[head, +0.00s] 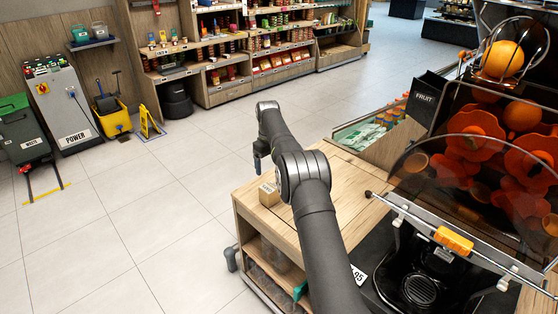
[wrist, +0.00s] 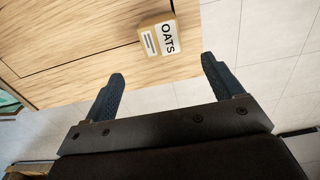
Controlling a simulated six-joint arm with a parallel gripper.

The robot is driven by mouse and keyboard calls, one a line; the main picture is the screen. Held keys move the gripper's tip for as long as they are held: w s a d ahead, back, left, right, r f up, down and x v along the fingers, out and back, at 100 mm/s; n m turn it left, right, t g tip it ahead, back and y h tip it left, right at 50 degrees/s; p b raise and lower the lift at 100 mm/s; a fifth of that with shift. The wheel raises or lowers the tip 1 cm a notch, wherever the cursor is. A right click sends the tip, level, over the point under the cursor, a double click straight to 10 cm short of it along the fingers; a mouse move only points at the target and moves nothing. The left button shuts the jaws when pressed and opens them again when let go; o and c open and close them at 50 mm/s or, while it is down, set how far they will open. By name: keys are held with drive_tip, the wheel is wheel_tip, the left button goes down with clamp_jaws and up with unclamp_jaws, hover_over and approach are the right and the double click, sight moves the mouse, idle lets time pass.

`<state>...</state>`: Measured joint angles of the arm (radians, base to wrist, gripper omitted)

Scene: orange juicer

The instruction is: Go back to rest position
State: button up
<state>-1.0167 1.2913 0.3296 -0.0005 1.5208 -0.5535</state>
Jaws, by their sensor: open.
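My gripper shows in the wrist view (wrist: 161,75) with its two dark fingers spread apart and nothing between them. In the head view my gripper (head: 258,163) hangs pointing down at the left edge of the wooden counter (head: 340,185). A small tan box labelled OATS (wrist: 158,38) sits on the counter near its edge, beyond the fingertips in the wrist view. The same box shows in the head view (head: 269,195), just below and right of the gripper, apart from it.
The orange juicer (head: 480,150), with an orange (head: 503,59) at its top and a clear cover with an orange handle (head: 453,240), stands right of my arm. A crate of bottles (head: 375,130) is behind the counter. Open tiled floor (head: 150,220) lies to the left.

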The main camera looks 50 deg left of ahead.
sight(270, 187)
drive_tip(key=shift+f, duration=4.2)
drive_tip(key=shift+f, duration=1.65)
wheel_tip(270, 187, up, 4)
drive_tip(key=shift+f, duration=0.1)
drive_tip(key=w+d+r, duration=0.5)
drive_tip(key=d+r, duration=0.2)
drive_tip(key=d, duration=0.3)
drive_tip(key=s+d+r+m, duration=0.1)
drive_tip(key=s+d+r, duration=0.15)
drive_tip(key=s, duration=1.15)
drive_tip(key=s+d+r+m, duration=0.2)
drive_tip(key=s+d, duration=0.2)
drive_tip(key=s, duration=1)
drive_tip(key=s+d+m, duration=0.4)
drive_tip(key=s+d, duration=0.2)
drive_tip(key=d, duration=0.6)
drive_tip(key=shift+s+f+m, duration=0.25)
drive_tip(key=shift+s+m, duration=0.05)
